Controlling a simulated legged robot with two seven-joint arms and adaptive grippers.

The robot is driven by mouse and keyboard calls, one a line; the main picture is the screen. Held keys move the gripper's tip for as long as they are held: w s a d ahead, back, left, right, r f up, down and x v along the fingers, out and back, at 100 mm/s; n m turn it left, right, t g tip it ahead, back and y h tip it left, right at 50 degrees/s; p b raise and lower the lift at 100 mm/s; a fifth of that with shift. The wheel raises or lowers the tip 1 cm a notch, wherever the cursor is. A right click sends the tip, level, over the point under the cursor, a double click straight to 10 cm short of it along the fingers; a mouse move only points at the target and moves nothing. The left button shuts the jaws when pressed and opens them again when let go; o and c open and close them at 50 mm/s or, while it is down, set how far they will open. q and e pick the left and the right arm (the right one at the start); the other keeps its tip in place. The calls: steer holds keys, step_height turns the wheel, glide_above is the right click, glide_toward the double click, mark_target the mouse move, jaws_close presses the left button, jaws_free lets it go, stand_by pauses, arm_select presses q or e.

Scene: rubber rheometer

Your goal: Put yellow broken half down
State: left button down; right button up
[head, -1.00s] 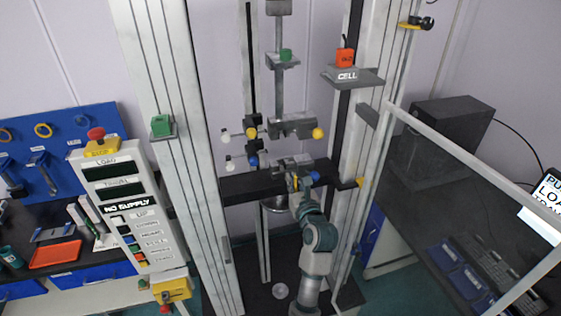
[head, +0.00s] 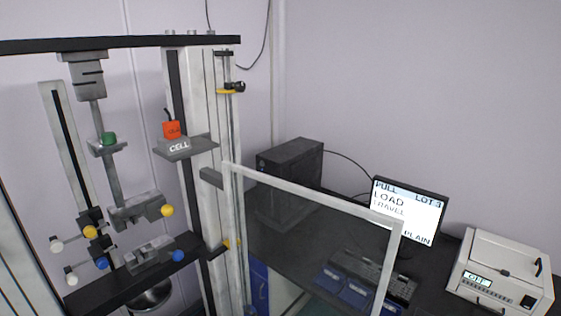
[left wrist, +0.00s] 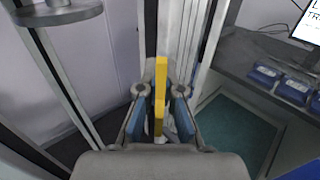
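The yellow broken half (left wrist: 160,90) is a narrow yellow strip in the left wrist view. It stands lengthwise between the blue-padded fingers of my left gripper (left wrist: 160,103), which is closed around it. Its lower end is partly hidden down between the fingers. Neither of my grippers shows in the head view now, and my right gripper is in no current view.
The test frame with grey clamps (head: 140,212) stands at left in the head view. A clear guard panel (head: 312,240) stands before the dark bench. Blue trays (head: 356,291), a monitor (head: 408,212) and a white boxy device (head: 503,272) are on the bench. Blue trays also show in the left wrist view (left wrist: 293,86).

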arm_select(q)
steer(key=s+d+f+h, duration=0.1)
steer(key=s+d+f+m+h, duration=0.1)
steer(key=s+f, duration=0.1)
steer(key=shift+d+f+m+h, duration=0.25)
steer(key=shift+d+m+h, duration=0.05)
steer(key=shift+d, duration=0.05)
